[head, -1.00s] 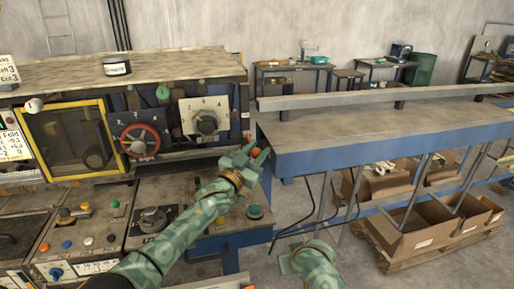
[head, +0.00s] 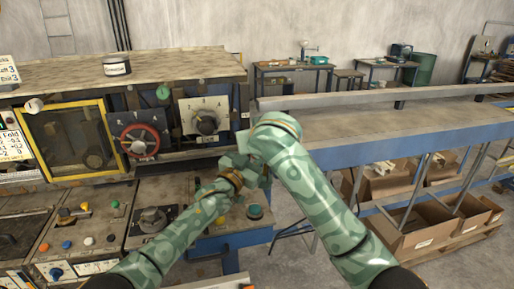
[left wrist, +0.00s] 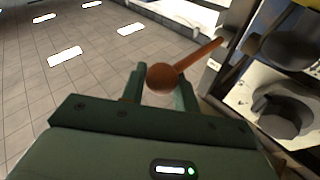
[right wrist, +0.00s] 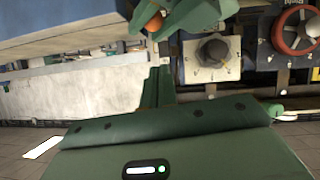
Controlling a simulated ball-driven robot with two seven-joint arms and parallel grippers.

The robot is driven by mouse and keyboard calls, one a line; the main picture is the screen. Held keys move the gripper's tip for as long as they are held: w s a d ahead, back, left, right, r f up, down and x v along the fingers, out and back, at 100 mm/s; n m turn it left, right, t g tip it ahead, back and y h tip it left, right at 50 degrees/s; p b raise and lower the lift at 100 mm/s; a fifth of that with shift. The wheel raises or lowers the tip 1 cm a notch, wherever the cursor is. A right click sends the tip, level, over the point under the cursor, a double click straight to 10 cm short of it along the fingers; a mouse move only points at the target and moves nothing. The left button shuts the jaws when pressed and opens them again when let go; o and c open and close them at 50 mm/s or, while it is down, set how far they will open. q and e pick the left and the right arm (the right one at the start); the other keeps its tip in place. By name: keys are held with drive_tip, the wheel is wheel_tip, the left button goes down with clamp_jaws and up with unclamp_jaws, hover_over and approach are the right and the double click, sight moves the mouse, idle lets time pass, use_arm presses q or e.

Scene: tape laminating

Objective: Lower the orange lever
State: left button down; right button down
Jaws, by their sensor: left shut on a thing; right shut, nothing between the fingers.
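The orange lever (left wrist: 203,56) has a round ball end, which sits between the two fingers of my left gripper (left wrist: 160,86). That gripper is shut on the ball. The lever's shaft slants up and right toward the machine in the left wrist view. The ball (right wrist: 155,22) also shows at the top of the right wrist view, beside the green left fingers. My right gripper (right wrist: 156,86) is shut and empty, just below the left gripper in that view and apart from the ball. In the head view my right arm hides the lever and most of both grippers.
The machine carries a black knob on a white plate (head: 187,109), a red handwheel (head: 139,139) and a yellow-framed window (head: 24,126). A lower control panel (head: 103,228) has several buttons. A long blue-edged table (head: 400,122) stands to the right, with cardboard boxes (head: 418,240) beneath.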

use_arm(q)
drive_tip(key=shift+a, duration=0.15)
use_arm(e)
drive_tip(key=w+f, duration=0.3)
drive_tip(key=f, duration=0.2)
drive_tip(key=shift+w+a, duration=0.2)
drive_tip(key=shift+w, duration=0.2)
